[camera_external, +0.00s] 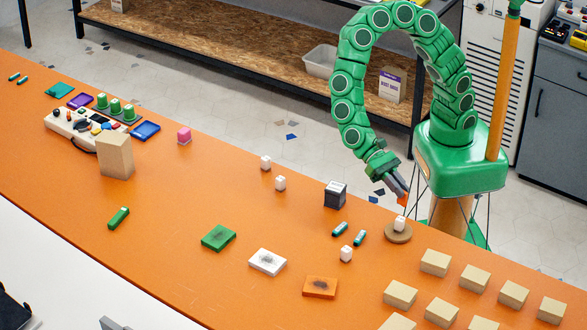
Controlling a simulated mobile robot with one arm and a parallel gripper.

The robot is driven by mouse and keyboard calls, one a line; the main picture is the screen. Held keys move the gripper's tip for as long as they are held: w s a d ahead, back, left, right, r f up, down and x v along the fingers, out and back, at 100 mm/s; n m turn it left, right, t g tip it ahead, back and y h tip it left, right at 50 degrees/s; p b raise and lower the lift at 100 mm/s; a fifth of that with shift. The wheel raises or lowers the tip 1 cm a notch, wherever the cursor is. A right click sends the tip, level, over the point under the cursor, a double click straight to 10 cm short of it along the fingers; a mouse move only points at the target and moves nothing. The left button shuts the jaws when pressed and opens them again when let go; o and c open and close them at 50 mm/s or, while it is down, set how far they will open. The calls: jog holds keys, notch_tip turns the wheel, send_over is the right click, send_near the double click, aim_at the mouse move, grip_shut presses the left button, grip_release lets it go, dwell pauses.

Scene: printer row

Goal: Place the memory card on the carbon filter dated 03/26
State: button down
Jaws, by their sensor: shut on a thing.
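No memory card can be told for sure. I cannot read any date, so I cannot tell which thing is the carbon filter dated 03/26. A dark box with a pale label (335,195) stands left of the gripper. Green (218,237), white (267,262) and orange (319,288) flat pieces with dark patches lie nearer the front.
Several tan blocks (436,262) fill the front right. A tan box (115,156) and a control panel (75,125) stand at the left. The middle left of the table is mostly clear.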

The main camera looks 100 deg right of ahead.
jog(key=d+r+m+t+y, duration=0.1)
jog(key=d+r+m+t, duration=0.2)
jog(key=d, duration=0.9)
jog(key=d+r+m+t, duration=0.3)
jog(key=d+r, duration=0.1)
jog(key=d, duration=0.8)
send_over(334, 183)
jog(key=shift+s+f, duration=0.1)
jog(key=shift+f, duration=6.6)
jog(key=shift+f, duration=0.15)
jog(key=c, duration=1.1)
grip_release()
jog(key=shift+c, duration=0.2)
